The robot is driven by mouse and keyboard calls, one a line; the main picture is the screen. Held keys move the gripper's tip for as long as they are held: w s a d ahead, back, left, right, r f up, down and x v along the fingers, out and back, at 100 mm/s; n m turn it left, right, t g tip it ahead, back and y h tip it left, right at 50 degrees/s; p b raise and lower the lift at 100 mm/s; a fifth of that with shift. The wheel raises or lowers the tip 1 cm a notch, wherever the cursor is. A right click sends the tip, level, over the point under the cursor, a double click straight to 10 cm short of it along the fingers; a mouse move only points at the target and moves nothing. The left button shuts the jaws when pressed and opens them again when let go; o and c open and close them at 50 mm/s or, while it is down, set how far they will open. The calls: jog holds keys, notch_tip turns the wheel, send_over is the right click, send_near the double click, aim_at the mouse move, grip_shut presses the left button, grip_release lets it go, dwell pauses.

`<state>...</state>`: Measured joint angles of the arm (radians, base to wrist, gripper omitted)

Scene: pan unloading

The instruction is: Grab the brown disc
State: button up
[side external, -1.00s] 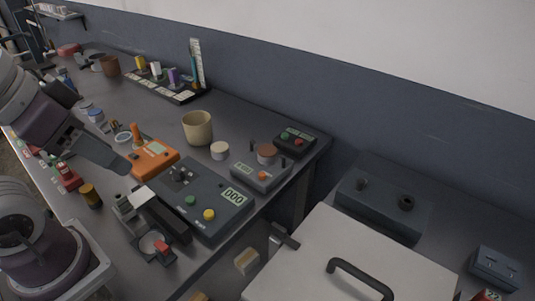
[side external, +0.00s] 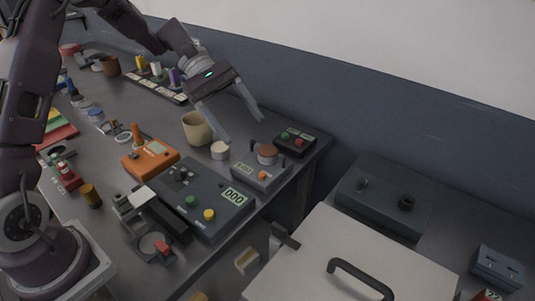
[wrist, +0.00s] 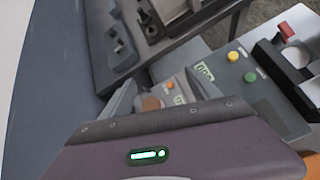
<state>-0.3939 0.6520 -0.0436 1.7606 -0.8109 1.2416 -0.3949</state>
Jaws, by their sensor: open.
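The brown disc (side external: 267,150) lies on top of a small grey device (side external: 262,176) with an orange button and a display. It also shows in the wrist view (wrist: 151,103), between my finger shapes and partly cut off by the gripper body. My gripper (side external: 245,130) is open and empty, with its two fingers pointing down toward the disc. It is above and a little to the left of the disc in the side view, apart from it.
A cream round piece (side external: 220,151) and a beige cup (side external: 197,128) stand just left of the disc. A black box with buttons (side external: 295,141) is behind right. A large grey control box (side external: 204,202) sits in front. The table's right edge is close by.

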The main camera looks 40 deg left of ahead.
aim_at(262, 148)
jog(key=w+a+f+n+h, duration=0.1)
jog(key=w+f, duration=0.1)
jog(key=f, duration=0.1)
jog(key=w+a+f+n+t+h, duration=0.1)
jog(key=w+a+f+n, duration=0.1)
jog(key=w+a+f+n+t+h, duration=0.1)
jog(key=w+f+n, duration=0.1)
jog(key=f, duration=0.1)
jog(key=shift+w+a+f, duration=0.1)
jog(key=shift+a+f, duration=0.1)
jog(key=shift+f, duration=0.15)
jog(key=shift+w+f+n+h, duration=0.2)
jog(key=shift+f+n+h, duration=0.1)
jog(key=shift+f+n, duration=0.1)
jog(key=x, duration=0.6)
jog(key=shift+d+f, duration=0.1)
jog(key=shift+d, duration=0.3)
grip_shut()
